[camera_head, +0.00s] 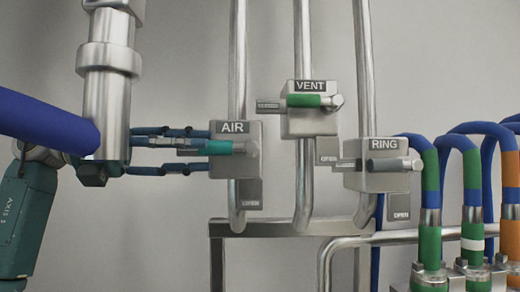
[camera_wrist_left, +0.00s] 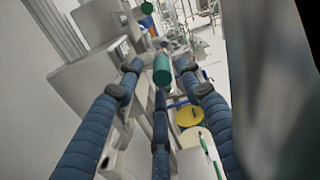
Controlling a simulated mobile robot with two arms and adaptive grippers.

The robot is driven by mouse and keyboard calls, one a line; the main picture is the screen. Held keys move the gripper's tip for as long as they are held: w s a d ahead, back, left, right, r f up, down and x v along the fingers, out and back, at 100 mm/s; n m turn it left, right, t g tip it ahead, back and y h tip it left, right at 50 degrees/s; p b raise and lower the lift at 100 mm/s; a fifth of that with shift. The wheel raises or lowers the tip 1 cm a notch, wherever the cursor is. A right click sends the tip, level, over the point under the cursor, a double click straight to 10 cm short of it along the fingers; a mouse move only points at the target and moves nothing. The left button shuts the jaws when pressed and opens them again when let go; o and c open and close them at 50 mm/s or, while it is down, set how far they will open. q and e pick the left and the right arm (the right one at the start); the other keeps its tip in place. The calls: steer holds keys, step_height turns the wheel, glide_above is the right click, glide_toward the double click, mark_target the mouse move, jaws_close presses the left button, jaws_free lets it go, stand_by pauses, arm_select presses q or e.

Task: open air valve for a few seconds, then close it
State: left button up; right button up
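The AIR valve (camera_head: 221,128) is a grey block on the left pipe. Its teal-green handle (camera_head: 219,147) lies horizontal and points left from the pivot. An OPEN plate (camera_head: 249,194) hangs below the block. My left gripper (camera_head: 200,150) comes from the left at the handle's free end, with fingers above and below it. In the left wrist view, the green handle (camera_wrist_left: 161,70) is between the spread blue fingers, with gaps visible on either side. The left gripper (camera_wrist_left: 158,74) looks open. Contact is unclear. My right gripper is not in view.
The VENT valve (camera_head: 310,122), with a green handle, and the RING valve (camera_head: 384,180), with a grey handle, stand to the right on their own pipes. Both handles are horizontal. A metal frame (camera_head: 275,228) runs below. Several blue hoses (camera_head: 411,143) are at the right.

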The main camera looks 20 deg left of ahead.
mark_target(255, 148)
arm_select(q)
steer(key=x, duration=0.3)
steer(key=p+x, duration=0.1)
steer(key=x, duration=0.2)
steer(key=shift+s+r, duration=0.1)
steer(key=shift+s, duration=0.15)
steer(key=p+x, duration=0.1)
steer(key=x, duration=0.3)
steer(key=shift+w+a, duration=0.1)
steer(key=shift+w+d, duration=0.1)
steer(key=shift+d, duration=0.25)
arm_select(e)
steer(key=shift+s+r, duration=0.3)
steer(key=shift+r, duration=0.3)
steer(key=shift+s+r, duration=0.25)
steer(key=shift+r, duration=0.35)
arm_select(q)
jaws_close()
